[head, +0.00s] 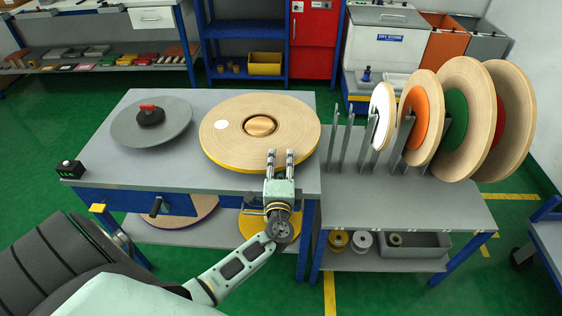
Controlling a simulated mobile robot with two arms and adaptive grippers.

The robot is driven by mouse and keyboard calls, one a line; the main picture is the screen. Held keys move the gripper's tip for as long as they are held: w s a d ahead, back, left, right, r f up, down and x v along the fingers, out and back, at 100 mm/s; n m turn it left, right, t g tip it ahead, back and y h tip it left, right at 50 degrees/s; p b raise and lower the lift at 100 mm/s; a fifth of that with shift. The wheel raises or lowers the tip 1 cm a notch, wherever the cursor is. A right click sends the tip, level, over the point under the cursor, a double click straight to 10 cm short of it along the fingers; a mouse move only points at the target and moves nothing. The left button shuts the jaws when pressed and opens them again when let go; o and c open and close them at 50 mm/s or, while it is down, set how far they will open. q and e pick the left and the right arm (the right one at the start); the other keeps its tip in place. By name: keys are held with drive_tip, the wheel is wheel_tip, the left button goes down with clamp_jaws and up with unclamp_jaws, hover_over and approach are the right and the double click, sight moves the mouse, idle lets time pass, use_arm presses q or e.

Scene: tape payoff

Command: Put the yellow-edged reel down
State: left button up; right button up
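The yellow-edged reel (230,143) is a wide tan disc with a yellow rim, a white round label and a brown core at its middle. It lies flat at the right part of the grey table (100,178), its right side at the table's right edge. My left gripper (281,153) reaches over the reel's front rim from the table's front. My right gripper is not in view.
A grey disc (178,121) with a red-topped black knob lies on the table's left. A small black box (69,168) sits at the left corner. A rack at right holds several upright reels, including an orange-centred one (415,118). Little bare tabletop shows between the disc and the reel.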

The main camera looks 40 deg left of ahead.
use_arm(q)
drive_tip(key=shift+s+d+f, duration=0.1)
drive_tip(key=shift+s+d, duration=0.2)
drive_tip(key=shift+s, duration=0.1)
drive_tip(key=v, duration=1.1)
drive_tip(key=shift+b, duration=0.35)
